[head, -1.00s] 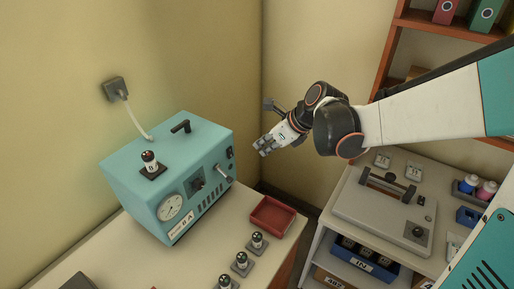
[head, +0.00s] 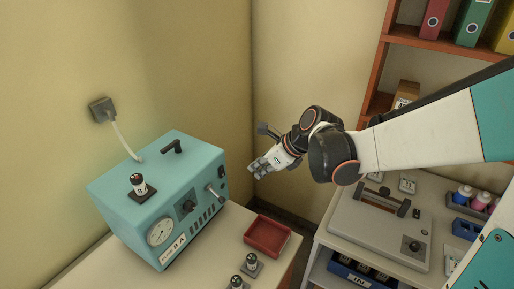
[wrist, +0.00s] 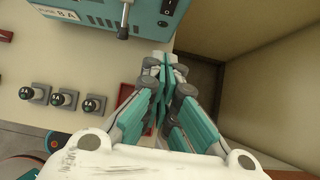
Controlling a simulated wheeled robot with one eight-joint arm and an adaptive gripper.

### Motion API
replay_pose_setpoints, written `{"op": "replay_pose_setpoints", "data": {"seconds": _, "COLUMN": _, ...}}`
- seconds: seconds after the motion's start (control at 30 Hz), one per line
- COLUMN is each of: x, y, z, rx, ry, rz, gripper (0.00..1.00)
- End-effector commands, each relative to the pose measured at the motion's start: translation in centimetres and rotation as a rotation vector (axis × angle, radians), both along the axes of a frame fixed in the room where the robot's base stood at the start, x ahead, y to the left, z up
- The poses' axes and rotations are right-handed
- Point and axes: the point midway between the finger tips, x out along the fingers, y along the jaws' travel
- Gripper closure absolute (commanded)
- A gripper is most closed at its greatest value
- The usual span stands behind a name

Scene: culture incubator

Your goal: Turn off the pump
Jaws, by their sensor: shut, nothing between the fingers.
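The pump (head: 160,205) is a teal box on the left bench, with a round gauge (head: 160,231), a dark square knob (head: 187,206), a small dark switch (head: 221,172) near the front's right edge, and a silver lever (head: 216,196) below it. A label ending in "8 A" sits low on its front. In the wrist view part of the pump (wrist: 100,12) shows at the top, with its lever (wrist: 123,20). My gripper (head: 256,170) is shut and empty, in the air to the right of the pump and apart from it. It also fills the middle of the wrist view (wrist: 165,65).
A red tray (head: 267,235) and black-and-white knobbed pieces (head: 251,263) stand on the bench before the pump. A cord runs from the pump to a wall plug (head: 102,110). A grey case (head: 380,226) sits on the right-hand unit. Walls close the corner behind my gripper.

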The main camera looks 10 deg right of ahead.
Motion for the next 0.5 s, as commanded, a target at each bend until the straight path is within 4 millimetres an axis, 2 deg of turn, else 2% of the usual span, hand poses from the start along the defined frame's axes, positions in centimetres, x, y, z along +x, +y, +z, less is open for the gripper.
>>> {"op": "replay_pose_setpoints", "data": {"seconds": 0.17, "x": 0.9, "y": 1.0, "z": -1.9, "rx": 0.000, "ry": 0.000, "rz": 0.001, "gripper": 1.00}}
{"op": "replay_pose_setpoints", "data": {"seconds": 0.5, "x": 3.9, "y": 3.9, "z": -7.2, "rx": 0.000, "ry": 0.000, "rz": 0.001, "gripper": 1.00}}
